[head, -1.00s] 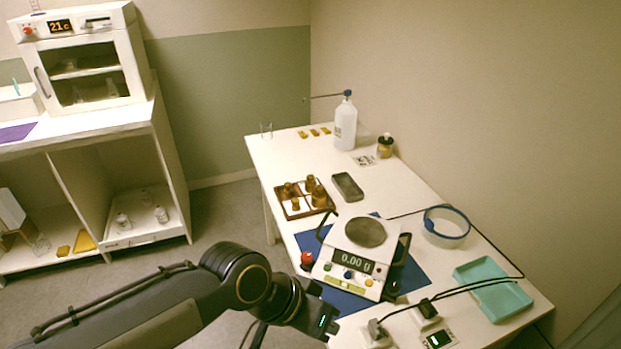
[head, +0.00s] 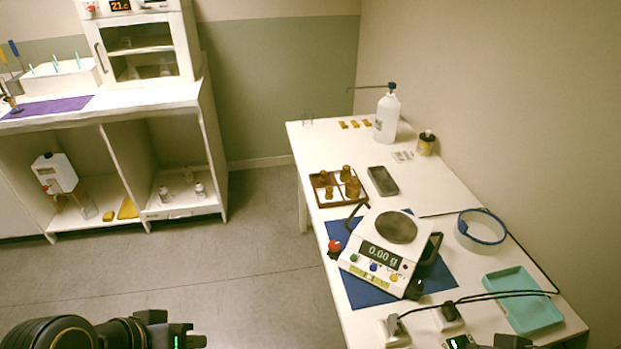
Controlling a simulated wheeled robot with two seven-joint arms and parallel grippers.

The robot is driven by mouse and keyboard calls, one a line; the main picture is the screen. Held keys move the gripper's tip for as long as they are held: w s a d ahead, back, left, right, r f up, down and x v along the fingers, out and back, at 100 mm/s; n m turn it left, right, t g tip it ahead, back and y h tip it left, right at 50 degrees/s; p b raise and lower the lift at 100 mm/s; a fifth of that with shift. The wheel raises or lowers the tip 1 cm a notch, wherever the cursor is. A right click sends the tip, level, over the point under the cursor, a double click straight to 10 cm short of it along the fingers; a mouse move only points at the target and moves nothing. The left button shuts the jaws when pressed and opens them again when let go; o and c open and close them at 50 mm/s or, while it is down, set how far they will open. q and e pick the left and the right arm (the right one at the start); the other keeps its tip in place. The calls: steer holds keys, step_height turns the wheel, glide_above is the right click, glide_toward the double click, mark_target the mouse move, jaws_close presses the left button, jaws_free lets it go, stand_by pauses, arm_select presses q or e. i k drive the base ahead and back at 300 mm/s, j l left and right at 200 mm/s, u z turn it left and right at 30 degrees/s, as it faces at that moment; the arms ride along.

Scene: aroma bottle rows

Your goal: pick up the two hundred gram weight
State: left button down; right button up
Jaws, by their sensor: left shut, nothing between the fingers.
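Several brass weights (head: 353,187) of different sizes stand upright in a brown wooden tray (head: 322,203) on the right-hand table. Their markings are too small to read, so I cannot tell which is the two hundred gram one. My left gripper (head: 196,336) is at the bottom left of the head view, over the floor and well apart from the table and weights. It is shut and empty, partly cut by the bottom edge. My right gripper cannot be made out; only a dark piece shows at the bottom right edge.
A balance (head: 375,262) reading 0.00 stands on a blue mat (head: 359,294), in front of the weight tray. A dark grey block (head: 382,181) lies right of the tray. A bottle (head: 387,115), blue ring (head: 482,226), teal tray (head: 525,301) and cables share the table.

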mark_target(323, 180)
steer(key=k, duration=0.6)
steer(key=z, duration=1.65)
steer(key=i+j, duration=0.15)
steer(key=j, duration=0.5)
steer(key=i+j, duration=0.1)
steer(key=j, duration=0.55)
steer(key=i+j+z, duration=0.1)
steer(key=j, duration=0.55)
steer(key=i+j, duration=0.15)
steer(key=j, duration=0.5)
steer(key=i+j, duration=0.1)
steer(key=j, duration=0.55)
steer(key=i+j, duration=0.1)
steer(key=j, duration=0.55)
steer(key=z, duration=0.05)
